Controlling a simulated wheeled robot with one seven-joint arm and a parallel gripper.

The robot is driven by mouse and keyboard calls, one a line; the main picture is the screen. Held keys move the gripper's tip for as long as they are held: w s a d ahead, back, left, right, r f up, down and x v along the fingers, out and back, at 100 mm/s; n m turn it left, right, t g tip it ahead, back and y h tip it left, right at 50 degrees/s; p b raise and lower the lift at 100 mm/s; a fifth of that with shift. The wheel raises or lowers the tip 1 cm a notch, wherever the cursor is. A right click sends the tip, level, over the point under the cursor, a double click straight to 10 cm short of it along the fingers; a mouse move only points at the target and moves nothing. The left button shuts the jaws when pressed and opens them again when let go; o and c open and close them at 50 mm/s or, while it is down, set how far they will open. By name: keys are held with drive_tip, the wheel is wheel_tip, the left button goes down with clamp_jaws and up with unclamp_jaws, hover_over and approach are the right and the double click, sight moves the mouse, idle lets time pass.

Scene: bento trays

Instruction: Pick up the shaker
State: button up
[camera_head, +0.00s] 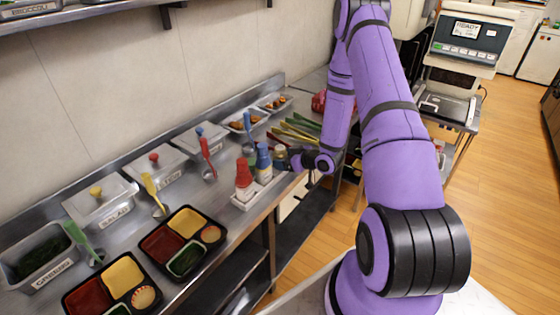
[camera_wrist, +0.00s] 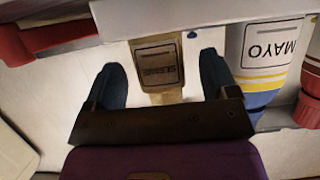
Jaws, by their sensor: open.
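The shaker (camera_wrist: 158,66) is a small tan container with a dark-printed label, too blurred to read. In the wrist view it lies between the two fingers of my gripper (camera_wrist: 162,75), which are apart with gaps on both sides. In the head view the shaker (camera_head: 281,158) is at the right end of the bottle row, beside my gripper (camera_head: 290,158). My gripper reaches it from the right, and the fingers are small and partly hidden there.
A MAYO bottle (camera_wrist: 262,55) stands close right of the fingers in the wrist view. A red bottle (camera_head: 244,180) and a blue bottle (camera_head: 264,162) stand in a white holder (camera_head: 241,204). Green and yellow tongs (camera_head: 292,133) lie behind. Bento trays (camera_head: 205,212) are at left.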

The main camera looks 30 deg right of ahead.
drive_tip(key=x, duration=0.2)
drive_tip(key=shift+w+a+f, duration=0.1)
drive_tip(key=shift+w+f, duration=0.05)
drive_tip(key=shift+w, duration=0.2)
drive_tip(key=c, duration=1)
drive_tip(key=shift+r, duration=5.05)
drive_tip(key=o, duration=0.3)
